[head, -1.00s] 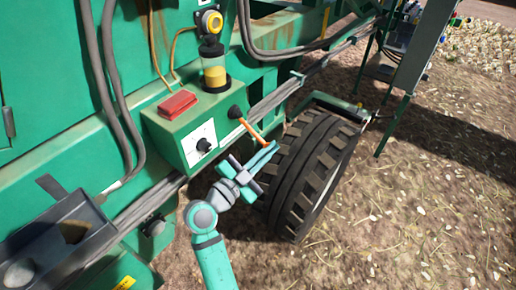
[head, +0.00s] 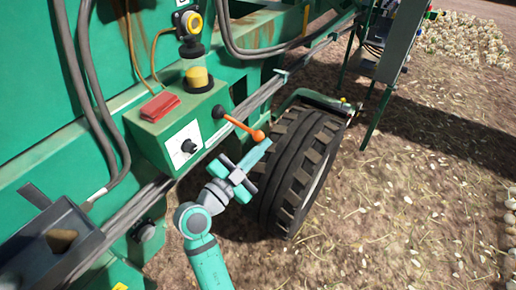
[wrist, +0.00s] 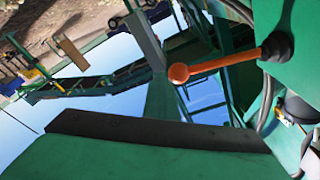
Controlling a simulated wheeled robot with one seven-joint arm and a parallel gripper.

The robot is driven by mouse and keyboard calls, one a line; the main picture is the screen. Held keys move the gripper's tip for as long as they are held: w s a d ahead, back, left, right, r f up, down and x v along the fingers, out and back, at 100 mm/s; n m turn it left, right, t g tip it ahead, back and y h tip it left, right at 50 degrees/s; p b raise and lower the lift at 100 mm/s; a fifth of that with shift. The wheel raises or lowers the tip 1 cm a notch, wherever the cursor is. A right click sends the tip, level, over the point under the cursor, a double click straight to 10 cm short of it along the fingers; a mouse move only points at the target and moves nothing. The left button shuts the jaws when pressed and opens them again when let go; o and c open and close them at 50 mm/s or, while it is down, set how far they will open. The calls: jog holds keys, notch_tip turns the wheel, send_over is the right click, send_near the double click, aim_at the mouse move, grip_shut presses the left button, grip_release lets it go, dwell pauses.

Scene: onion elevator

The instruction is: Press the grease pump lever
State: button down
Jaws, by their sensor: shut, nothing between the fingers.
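The grease pump lever is an orange rod with a ball end (head: 258,135). It sticks out from a black boot (head: 219,112) on the right side of a green pump box (head: 172,128) and slopes down to the right. In the wrist view the lever's ball end (wrist: 178,74) is in clear sight, with its rod running right to the boot (wrist: 277,46). My gripper (head: 262,151) is shut and empty, its fingers just below the ball end in the head view. A gap shows between them in the wrist view, where the fingers (wrist: 150,135) fill the lower part.
A clear reservoir with yellow grease (head: 196,73) stands on the box, beside a red cover (head: 160,107). A large black tyre (head: 300,170) is close behind and right of my gripper. Hoses and a pipe run along the green machine. Open ground lies to the right.

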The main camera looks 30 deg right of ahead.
jog(key=r+v, duration=0.1)
jog(key=v, duration=0.7)
jog(key=shift+w+a+f, duration=0.2)
jog(key=shift+a+f, duration=0.25)
jog(key=shift+s+d, duration=0.15)
jog(key=shift+s, duration=0.05)
dwell(0.6)
